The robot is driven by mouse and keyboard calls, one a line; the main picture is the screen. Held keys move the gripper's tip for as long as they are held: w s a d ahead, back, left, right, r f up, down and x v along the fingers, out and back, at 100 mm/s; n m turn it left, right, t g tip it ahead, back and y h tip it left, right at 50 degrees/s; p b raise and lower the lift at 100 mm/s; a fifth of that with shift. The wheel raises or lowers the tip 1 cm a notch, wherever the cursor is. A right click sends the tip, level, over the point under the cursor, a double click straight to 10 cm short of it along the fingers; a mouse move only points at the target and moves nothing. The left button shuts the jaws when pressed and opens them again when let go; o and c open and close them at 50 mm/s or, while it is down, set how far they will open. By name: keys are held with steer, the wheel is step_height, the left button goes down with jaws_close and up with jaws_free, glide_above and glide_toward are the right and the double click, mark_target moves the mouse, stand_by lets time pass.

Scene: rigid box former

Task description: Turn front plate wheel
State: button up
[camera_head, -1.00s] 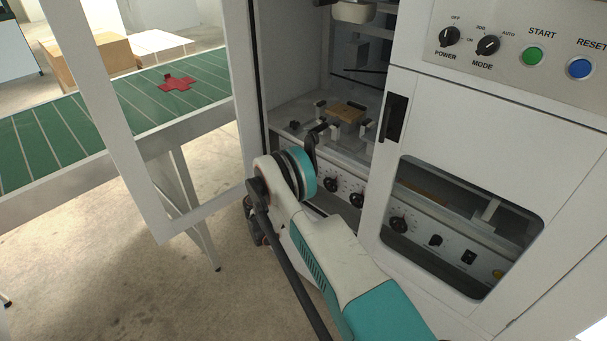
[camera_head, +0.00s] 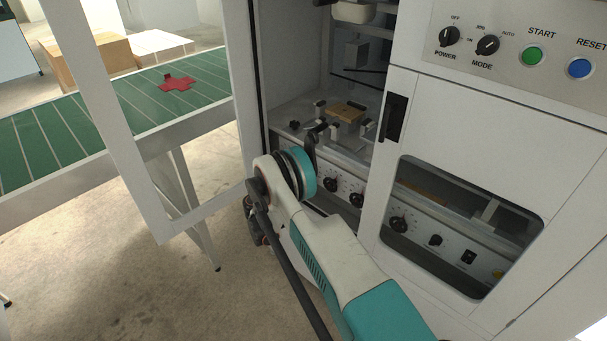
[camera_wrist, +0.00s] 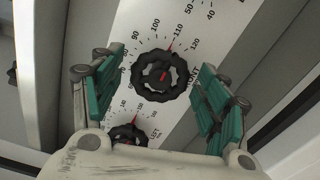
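The front plate wheel (camera_wrist: 162,76) is a black, lobed handwheel on a white dial panel in the wrist view. Its label is partly hidden and reads "ONT". A red pointer at its upper edge points near the 110 mark. My gripper (camera_wrist: 156,84) is open, with one green-padded finger on each side of the wheel. Gaps show between the fingers and the wheel. In the head view my arm hides most of the gripper, and I cannot tell which knob there is the front plate wheel.
A second black wheel (camera_wrist: 128,136), with a label that seems to read "LEFT", lies close below, partly behind my gripper body. In the head view, the open machine door (camera_head: 160,190) stands left of my arm, and a green conveyor (camera_head: 60,140) lies beyond it.

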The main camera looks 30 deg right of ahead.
steer(key=v, duration=1.2)
stand_by(0.4)
